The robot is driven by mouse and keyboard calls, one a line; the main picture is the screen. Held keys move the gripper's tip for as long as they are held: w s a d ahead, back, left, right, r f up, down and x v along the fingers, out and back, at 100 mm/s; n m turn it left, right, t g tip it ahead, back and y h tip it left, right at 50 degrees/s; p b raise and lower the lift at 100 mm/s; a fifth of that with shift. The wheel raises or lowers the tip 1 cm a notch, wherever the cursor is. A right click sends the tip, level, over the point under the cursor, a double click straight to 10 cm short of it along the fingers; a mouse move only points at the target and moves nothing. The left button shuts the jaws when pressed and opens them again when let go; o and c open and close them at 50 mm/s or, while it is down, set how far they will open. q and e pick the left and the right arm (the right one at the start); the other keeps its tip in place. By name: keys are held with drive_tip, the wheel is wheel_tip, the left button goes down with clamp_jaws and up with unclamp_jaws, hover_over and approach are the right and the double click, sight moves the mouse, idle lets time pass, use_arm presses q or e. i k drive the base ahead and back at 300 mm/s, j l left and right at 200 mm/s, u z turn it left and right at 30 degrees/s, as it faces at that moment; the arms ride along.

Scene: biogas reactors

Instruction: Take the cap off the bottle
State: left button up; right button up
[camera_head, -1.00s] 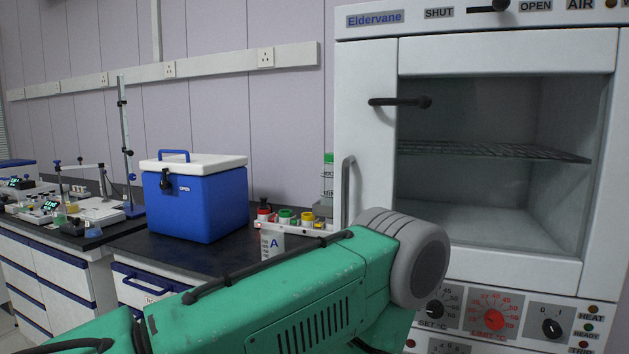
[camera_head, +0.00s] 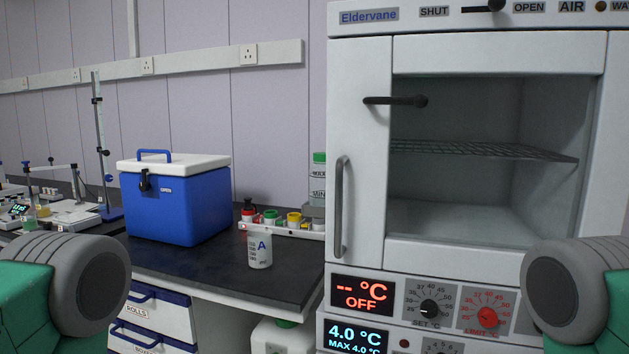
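A small white container labelled "A" (camera_head: 259,252) stands upright near the front edge of the dark bench; I cannot make out a separate cap on it. Just behind it is a white rack (camera_head: 285,230) with several red, green and yellow caps. A taller clear bottle with a green cap (camera_head: 319,157) and MAX and MIN marks stands behind the rack, beside the cabinet. Which bottle is meant is not clear. Only green and grey links of my two arms show at the lower left and right edges; both grippers are out of view.
A blue cooler box with a white lid (camera_head: 180,205) stands left on the bench (camera_head: 215,268). The white Eldervane cabinet (camera_head: 358,150), with an empty wire shelf, fills the right. Drawers (camera_head: 150,312) and a white container with a green cap (camera_head: 284,338) are below the bench.

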sight(317, 172)
drive_tip(key=i+j, duration=0.2)
drive_tip(key=j, duration=0.15)
drive_tip(key=i+j, duration=0.4)
drive_tip(key=j, duration=0.25)
